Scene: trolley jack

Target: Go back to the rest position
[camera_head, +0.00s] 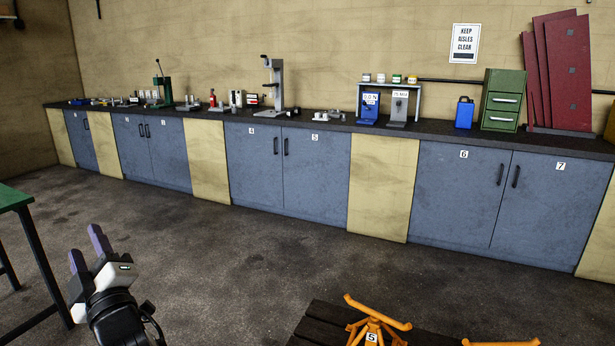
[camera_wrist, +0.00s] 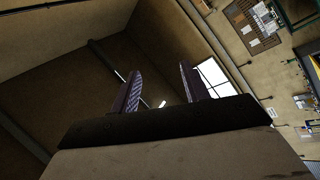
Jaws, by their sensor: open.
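My gripper (camera_head: 88,249) is at the lower left of the head view, raised above the floor with its fingers pointing up. Its two purple-grey fingers stand apart with nothing between them. In the wrist view the two fingers (camera_wrist: 158,92) also show apart and empty, against the ceiling and upper walls. No trolley jack can be made out for certain in either view.
Orange metal stands (camera_head: 372,328), one labelled 5, show on a dark slatted surface (camera_head: 318,325) at the bottom. A green-topped table (camera_head: 12,197) is at the left edge. A long workbench (camera_head: 330,127) with tools and blue cabinets lines the wall. The floor between is clear.

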